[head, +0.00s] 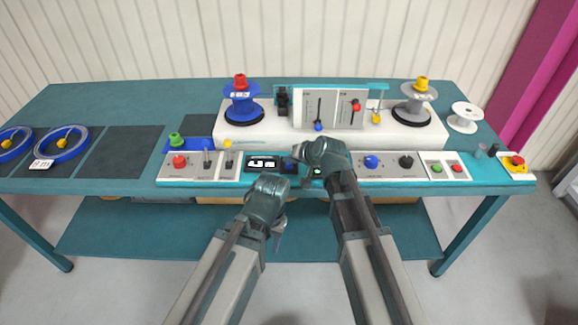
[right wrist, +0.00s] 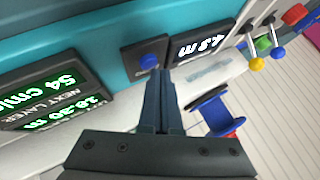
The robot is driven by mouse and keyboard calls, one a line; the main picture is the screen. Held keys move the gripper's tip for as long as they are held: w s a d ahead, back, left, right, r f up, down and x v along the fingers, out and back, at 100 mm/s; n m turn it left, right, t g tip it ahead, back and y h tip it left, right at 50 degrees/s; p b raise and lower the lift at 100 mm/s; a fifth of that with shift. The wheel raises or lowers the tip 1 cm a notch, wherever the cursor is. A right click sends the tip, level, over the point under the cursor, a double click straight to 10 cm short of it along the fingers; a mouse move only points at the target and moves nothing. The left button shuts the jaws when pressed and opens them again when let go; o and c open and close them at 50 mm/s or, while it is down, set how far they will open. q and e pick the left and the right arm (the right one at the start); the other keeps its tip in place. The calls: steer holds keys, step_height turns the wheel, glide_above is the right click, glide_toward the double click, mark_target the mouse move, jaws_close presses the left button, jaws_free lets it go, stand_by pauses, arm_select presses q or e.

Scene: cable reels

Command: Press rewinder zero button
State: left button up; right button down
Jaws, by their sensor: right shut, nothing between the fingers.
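The rewinder's front panel runs along the table's front edge. A round blue button on a dark plate, likely the zero button, shows in the right wrist view (right wrist: 150,62), beside a lit length display (right wrist: 200,42). The same display shows in the head view (head: 262,162), with the dark plate (head: 289,166) partly hidden by my right gripper. My right gripper (head: 304,158) is shut and empty. Its fingertips (right wrist: 160,76) are very close to the blue button; I cannot tell whether they touch. My left gripper (head: 272,205) hangs in front of the panel edge, its fingers unclear.
A second green-lettered display (right wrist: 50,95) lies beside the button. Left are a red knob (head: 179,161) and levers; right are a blue knob (head: 371,162), a black knob (head: 406,161) and an emergency stop (head: 517,161). Behind stands the white rewinder body (head: 240,132) with reels.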

steer(key=shift+f+b, duration=0.45)
stand_by(0.6)
steer(key=shift+r, duration=0.1)
steer(key=shift+r+p, duration=0.8)
steer(key=shift+p, duration=0.1)
step_height(320, 180, up, 5)
steer(key=p, duration=0.5)
steer(key=shift+s, duration=0.1)
stand_by(0.7)
